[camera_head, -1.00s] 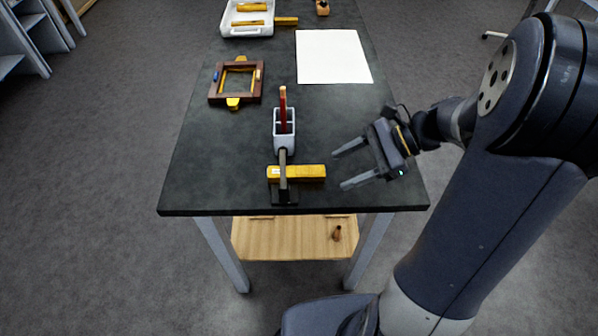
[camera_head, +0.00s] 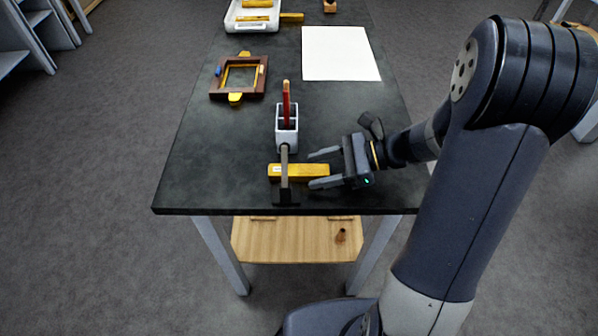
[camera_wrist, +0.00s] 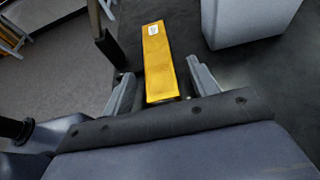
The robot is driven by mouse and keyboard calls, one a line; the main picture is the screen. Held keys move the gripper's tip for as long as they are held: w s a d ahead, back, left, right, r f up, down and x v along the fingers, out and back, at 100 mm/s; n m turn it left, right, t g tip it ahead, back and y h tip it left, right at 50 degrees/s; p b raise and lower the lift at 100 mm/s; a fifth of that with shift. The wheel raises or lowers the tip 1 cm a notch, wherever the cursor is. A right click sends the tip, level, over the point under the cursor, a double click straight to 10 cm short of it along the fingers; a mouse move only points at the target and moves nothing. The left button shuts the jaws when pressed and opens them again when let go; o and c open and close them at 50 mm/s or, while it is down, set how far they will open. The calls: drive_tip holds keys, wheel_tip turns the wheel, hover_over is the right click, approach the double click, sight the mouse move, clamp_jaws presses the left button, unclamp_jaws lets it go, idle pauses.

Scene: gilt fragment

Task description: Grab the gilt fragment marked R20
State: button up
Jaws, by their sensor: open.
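A gilt fragment (camera_head: 312,170), a yellow bar, lies near the front edge of the dark table. In the wrist view the bar (camera_wrist: 158,65) runs lengthwise away from me, with a small white label at its far end, too small to read. My gripper (camera_head: 318,169) is open, at the bar's right end. In the wrist view the two fingers of my gripper (camera_wrist: 160,85) stand on either side of the bar's near end, with gaps on both sides. A dark upright stand (camera_head: 284,178) crosses in front of the bar's left part.
A grey holder (camera_head: 287,136) with a red-handled tool stands just behind the bar. A brown frame (camera_head: 217,92), a white sheet (camera_head: 340,55) and a white tray (camera_head: 232,27) with yellow pieces lie farther back.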

drive_tip(key=shift+x, duration=0.95)
drive_tip(key=c, duration=1.1)
